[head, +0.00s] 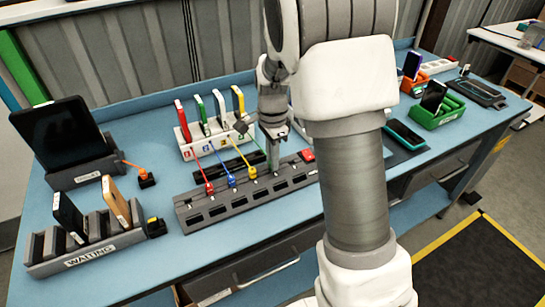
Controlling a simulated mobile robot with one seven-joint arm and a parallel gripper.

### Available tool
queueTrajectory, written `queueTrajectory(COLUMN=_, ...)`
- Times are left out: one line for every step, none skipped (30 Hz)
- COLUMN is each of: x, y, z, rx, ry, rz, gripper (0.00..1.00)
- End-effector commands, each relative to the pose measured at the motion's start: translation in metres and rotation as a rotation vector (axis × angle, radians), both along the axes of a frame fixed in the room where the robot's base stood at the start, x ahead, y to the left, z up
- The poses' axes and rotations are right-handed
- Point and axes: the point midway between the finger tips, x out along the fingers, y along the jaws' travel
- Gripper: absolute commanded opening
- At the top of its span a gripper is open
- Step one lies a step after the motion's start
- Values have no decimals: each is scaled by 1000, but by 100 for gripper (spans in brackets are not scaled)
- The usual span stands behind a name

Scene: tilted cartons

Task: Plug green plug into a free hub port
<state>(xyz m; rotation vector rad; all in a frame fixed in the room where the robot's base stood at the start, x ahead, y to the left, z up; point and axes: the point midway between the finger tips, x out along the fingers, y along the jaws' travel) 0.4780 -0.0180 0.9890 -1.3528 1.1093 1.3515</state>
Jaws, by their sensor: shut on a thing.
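The hub (217,211) is a long dark grey strip with a row of ports on the blue table, running from lower left to upper right. A red plug (209,189), a blue plug (231,181) and a yellow plug (253,173) sit in its back row, each on its own coloured cable. Several front ports look empty. My gripper (273,142) points down over the back edge of the hub, right of the yellow plug. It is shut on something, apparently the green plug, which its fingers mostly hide. I cannot tell whether the plug touches a port.
A white charger block (203,152) with upright coloured cards stands behind the hub. A red switch (307,155) is at the hub's right end. A WAITING rack (90,258) and a tablet stand (82,171) are at left. A green holder (437,113) is at right.

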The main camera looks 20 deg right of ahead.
Motion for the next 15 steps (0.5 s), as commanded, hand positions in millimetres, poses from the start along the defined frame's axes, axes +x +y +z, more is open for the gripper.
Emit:
queueTrajectory(x=-1, y=0, z=-2, rx=0, ry=3, rz=0, gripper=0)
queueTrajectory(x=-1, y=0, z=-3, rx=0, ry=3, rz=0, gripper=0)
queueTrajectory(x=-1, y=0, z=-3, rx=0, ry=3, rz=0, gripper=0)
queueTrajectory(x=-1, y=0, z=-4, rx=0, ry=3, rz=0, gripper=0)
queueTrajectory(x=-1, y=0, z=-3, rx=0, ry=3, rz=0, gripper=0)
queueTrajectory(x=-1, y=0, z=-3, rx=0, ry=3, rz=0, gripper=0)
queueTrajectory(x=-1, y=0, z=-3, rx=0, ry=3, rz=0, gripper=0)
queueTrajectory(x=-1, y=0, z=-3, rx=0, ry=3, rz=0, gripper=0)
queueTrajectory(x=-1, y=0, z=-3, rx=0, ry=3, rz=0, gripper=0)
queueTrajectory(x=-1, y=0, z=-3, rx=0, ry=3, rz=0, gripper=0)
queueTrajectory(x=-1, y=0, z=-3, rx=0, ry=3, rz=0, gripper=0)
queueTrajectory(x=-1, y=0, z=-3, rx=0, ry=3, rz=0, gripper=0)
queueTrajectory(x=-1, y=0, z=-3, rx=1, ry=2, rz=0, gripper=0)
queueTrajectory(x=-1, y=0, z=-3, rx=0, ry=2, rz=0, gripper=22)
queueTrajectory(x=-1, y=0, z=-3, rx=0, ry=2, rz=0, gripper=29)
